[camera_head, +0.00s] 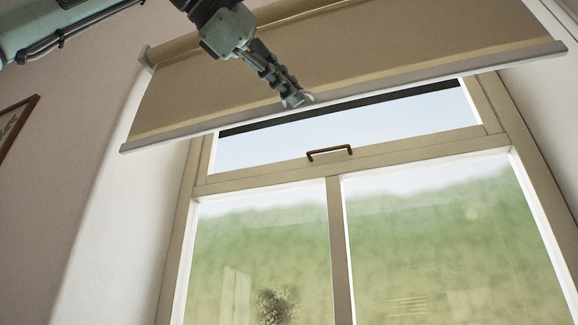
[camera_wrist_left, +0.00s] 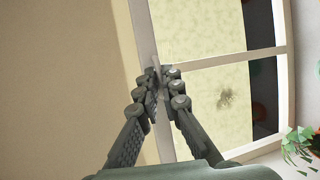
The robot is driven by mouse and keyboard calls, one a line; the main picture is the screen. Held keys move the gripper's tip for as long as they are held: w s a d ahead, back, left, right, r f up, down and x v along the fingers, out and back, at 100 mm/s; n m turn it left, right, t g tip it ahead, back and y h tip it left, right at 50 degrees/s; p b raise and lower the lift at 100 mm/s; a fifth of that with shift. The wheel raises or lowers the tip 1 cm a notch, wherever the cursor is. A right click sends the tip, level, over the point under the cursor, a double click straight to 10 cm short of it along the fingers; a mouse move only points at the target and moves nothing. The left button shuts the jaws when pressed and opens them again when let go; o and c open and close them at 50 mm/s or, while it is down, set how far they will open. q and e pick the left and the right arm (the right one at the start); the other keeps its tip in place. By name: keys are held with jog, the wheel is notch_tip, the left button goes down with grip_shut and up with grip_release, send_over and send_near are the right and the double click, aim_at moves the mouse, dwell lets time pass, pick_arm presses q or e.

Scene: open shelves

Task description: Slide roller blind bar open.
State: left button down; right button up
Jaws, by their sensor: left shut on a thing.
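The tan roller blind (camera_head: 330,70) hangs tilted over the top of the window in the head view. Its pale bottom bar (camera_head: 190,137) runs along its lower edge and spans the full width. My left gripper (camera_head: 298,100) reaches from the upper left to the bar near its middle. In the left wrist view, the fingers of my left gripper (camera_wrist_left: 163,75) are closed around the bar (camera_wrist_left: 142,30), with the blind fabric (camera_wrist_left: 65,80) on the left. The exact contact is partly hidden by the fingertips. My right gripper is not in view.
The window frame (camera_head: 336,250) stands below and behind the blind, with a dark handle (camera_head: 330,153) on its crossbar. A picture frame (camera_head: 18,128) hangs on the left wall. A green plant (camera_wrist_left: 300,145) shows at the lower right of the left wrist view.

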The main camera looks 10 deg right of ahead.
pick_arm(q)
jog(key=c, duration=2)
grip_release()
jog(key=v, duration=1.2)
jog(key=shift+s, duration=0.1)
